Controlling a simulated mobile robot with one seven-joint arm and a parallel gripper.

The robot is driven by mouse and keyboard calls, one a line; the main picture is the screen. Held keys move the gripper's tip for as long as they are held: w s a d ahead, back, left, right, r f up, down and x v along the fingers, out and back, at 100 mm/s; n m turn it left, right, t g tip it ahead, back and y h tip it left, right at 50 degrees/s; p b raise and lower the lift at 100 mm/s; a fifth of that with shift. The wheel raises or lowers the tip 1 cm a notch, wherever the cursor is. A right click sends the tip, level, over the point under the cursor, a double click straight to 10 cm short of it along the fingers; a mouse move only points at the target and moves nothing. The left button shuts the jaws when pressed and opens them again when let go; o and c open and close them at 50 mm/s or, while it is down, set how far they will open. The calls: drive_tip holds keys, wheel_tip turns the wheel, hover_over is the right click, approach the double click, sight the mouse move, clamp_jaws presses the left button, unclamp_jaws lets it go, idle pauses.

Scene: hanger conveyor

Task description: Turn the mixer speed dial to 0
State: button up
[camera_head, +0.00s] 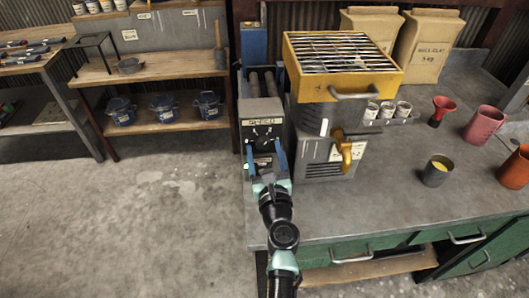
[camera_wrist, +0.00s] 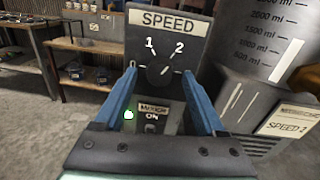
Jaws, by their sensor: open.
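The dark speed dial (camera_wrist: 160,73) is on a grey panel under a SPEED label (camera_wrist: 168,22), with marks 1 and 2 above it. A light line on the dial slants toward the upper right, roughly toward the 2.
Below the dial are a MIXER ON label (camera_wrist: 153,107), a switch and a lit green lamp (camera_wrist: 129,114). A card (camera_wrist: 289,124) at right reads SPEED 2. The yellow-topped machine (camera_head: 330,92) stands close on the right. Open floor (camera_head: 150,210) lies left of the bench.

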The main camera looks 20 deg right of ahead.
clamp_jaws()
idle(0.3)
drive_tip(key=shift+n, duration=0.3)
drive_tip(key=n, duration=1.1)
drive_tip(key=shift+g+h, duration=0.3)
drive_tip(key=shift+g, duration=0.1)
drive_tip(key=n, duration=0.5)
drive_tip(key=shift+a+n, duration=0.1)
drive_tip(key=shift+n, duration=0.2)
drive_tip(key=n, duration=0.5)
drive_tip(key=shift+n, duration=0.3)
drive_tip(key=shift+h, duration=0.4)
